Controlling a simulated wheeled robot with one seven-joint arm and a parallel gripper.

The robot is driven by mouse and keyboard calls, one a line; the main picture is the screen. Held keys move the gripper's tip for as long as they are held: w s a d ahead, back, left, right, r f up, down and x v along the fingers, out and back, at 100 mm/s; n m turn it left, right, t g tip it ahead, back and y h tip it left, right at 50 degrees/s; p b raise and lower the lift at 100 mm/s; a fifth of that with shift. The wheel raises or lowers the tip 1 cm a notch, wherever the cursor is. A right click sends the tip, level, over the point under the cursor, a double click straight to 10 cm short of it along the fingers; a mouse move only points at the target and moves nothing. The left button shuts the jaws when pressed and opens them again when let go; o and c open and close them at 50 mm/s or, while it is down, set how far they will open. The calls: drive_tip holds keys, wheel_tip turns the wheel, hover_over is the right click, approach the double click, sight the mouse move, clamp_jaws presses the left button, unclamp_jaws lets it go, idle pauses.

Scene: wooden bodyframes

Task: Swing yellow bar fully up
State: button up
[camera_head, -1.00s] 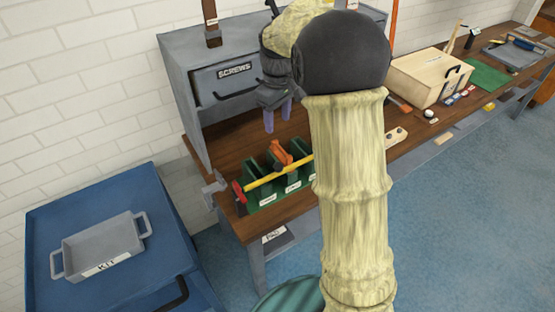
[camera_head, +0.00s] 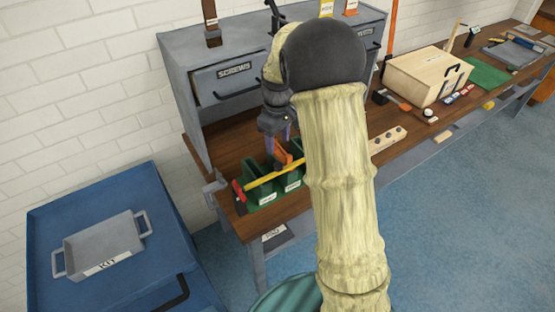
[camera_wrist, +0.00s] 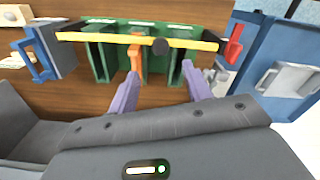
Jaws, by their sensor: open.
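The yellow bar (camera_head: 265,178) lies across the front of a green compartment tray (camera_head: 264,197) on the wooden bench, with a red piece (camera_head: 239,191) at its left end. In the wrist view the yellow bar (camera_wrist: 190,43) runs across the top, with a dark round knob at its middle and the red piece (camera_wrist: 234,42) at its right end. An orange part (camera_head: 284,156) stands in the tray behind the bar. My gripper (camera_head: 278,146) is open above the tray. Its purple fingers (camera_wrist: 158,85) are spread on the near side of the bar; contact with the bar is unclear.
A grey cabinet with a SCREWS drawer (camera_head: 238,79) stands behind the tray. A blue cart with a grey KIT tray (camera_head: 105,243) is at the left. A wooden box (camera_head: 425,75) sits farther right on the bench. A blue-handled grey part (camera_wrist: 50,45) lies near the bar's end in the wrist view.

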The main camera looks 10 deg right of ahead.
sight(277, 165)
wheel_tip(277, 165, down, 8)
drive_tip(key=shift+a+f+p, duration=0.1)
drive_tip(key=shift+f+p, duration=0.1)
drive_tip(key=shift+p, duration=0.35)
drive_tip(key=shift+s+a+f, duration=0.1)
drive_tip(key=shift+f, duration=0.2)
clamp_jaws()
